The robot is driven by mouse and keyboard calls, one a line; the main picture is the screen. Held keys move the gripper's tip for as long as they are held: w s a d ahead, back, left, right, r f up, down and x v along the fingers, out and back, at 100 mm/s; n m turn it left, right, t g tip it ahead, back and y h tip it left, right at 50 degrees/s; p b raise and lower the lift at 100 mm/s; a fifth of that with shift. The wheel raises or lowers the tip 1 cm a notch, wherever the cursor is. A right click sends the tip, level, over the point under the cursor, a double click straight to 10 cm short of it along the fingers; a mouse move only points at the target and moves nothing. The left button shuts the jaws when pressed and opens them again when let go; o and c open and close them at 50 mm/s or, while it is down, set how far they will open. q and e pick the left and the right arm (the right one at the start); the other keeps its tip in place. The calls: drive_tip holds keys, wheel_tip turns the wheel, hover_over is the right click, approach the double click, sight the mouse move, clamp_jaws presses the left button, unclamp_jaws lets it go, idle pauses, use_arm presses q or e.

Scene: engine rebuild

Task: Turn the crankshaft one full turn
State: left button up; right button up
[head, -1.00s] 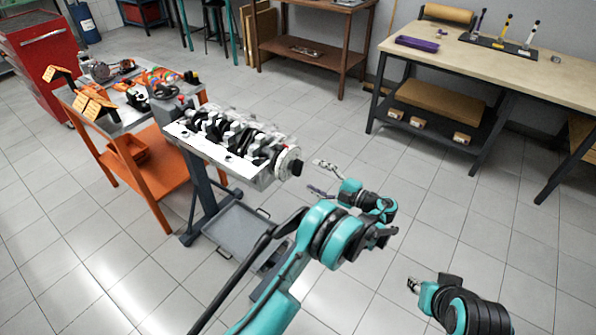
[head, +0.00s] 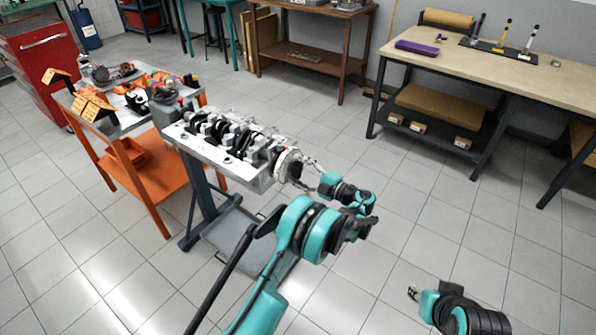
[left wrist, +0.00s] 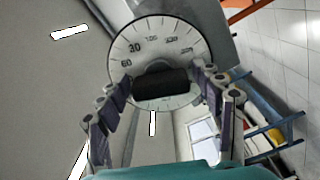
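The crankshaft (head: 232,135) lies in the engine block (head: 228,160) on a stand. A pale graduated degree wheel (head: 287,165) is at its near right end. The left wrist view shows the wheel (left wrist: 185,42) with printed numbers and a black hub (left wrist: 160,83) in front of it. My left gripper (head: 308,176) is at this end. In the left wrist view the left gripper's fingers (left wrist: 158,86) are spread on either side of the hub, with gaps between pads and hub. My right gripper (head: 413,293) is low at the right, far from the engine; its fingers are too small to read.
An orange cart (head: 157,175) with parts and tools stands left of the stand. A grey tray (head: 237,235) sits low on the stand. A workbench (head: 490,65) is at the back right. The floor between bench and engine is clear.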

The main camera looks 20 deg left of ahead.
use_arm(q)
drive_tip(key=c, duration=0.7)
drive_tip(key=shift+c, duration=0.2)
drive_tip(key=shift+m, duration=0.4)
